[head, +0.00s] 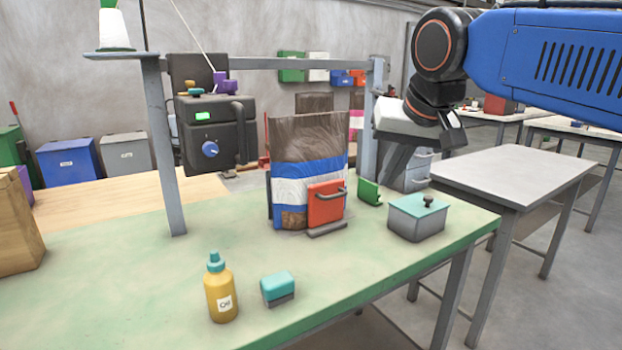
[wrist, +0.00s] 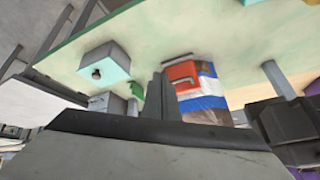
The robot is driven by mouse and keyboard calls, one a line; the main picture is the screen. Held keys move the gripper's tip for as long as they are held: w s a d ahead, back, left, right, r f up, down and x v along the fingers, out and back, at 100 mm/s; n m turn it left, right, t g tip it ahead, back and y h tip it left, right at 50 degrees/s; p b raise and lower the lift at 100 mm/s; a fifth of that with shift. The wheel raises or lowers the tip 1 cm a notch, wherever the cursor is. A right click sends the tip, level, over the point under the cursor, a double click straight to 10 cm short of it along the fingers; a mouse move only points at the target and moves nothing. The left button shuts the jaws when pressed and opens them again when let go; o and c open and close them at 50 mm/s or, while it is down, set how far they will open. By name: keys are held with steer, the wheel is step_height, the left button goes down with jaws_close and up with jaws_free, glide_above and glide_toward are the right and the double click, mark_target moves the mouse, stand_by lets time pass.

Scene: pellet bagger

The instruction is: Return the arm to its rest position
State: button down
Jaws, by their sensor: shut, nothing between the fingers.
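My arm comes in from the upper right in the head view, with a blue link and black joints. My gripper (wrist: 160,88) shows in the wrist view as two dark fingers close together, shut and empty. In the head view it hangs above the right part of the green bench (head: 130,270), right of the filled bag and apart from it. The bag (head: 292,185) of brown pellets has blue and white bands and stands upright; it also shows in the wrist view (wrist: 207,100). A red handled block (head: 325,205) stands against its front.
A grey box with a teal knobbed lid (head: 416,212) stands below and right of my gripper. A yellow bottle (head: 221,290) and a teal-topped block (head: 277,288) stand at the front. A grey table (head: 510,175) stands right.

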steer(key=s+d+f, duration=0.4)
steer(key=s+f, duration=0.2)
steer(key=f, duration=0.3)
steer(key=s+d+f+g+h, duration=0.1)
steer(key=s+d+f, duration=0.4)
steer(key=f, duration=0.5)
steer(key=s+d+f, duration=0.5)
steer(key=s+f, duration=0.2)
steer(key=f, duration=0.2)
steer(key=shift+d+f+g+h, duration=0.2)
steer(key=shift+f+g+h, duration=0.1)
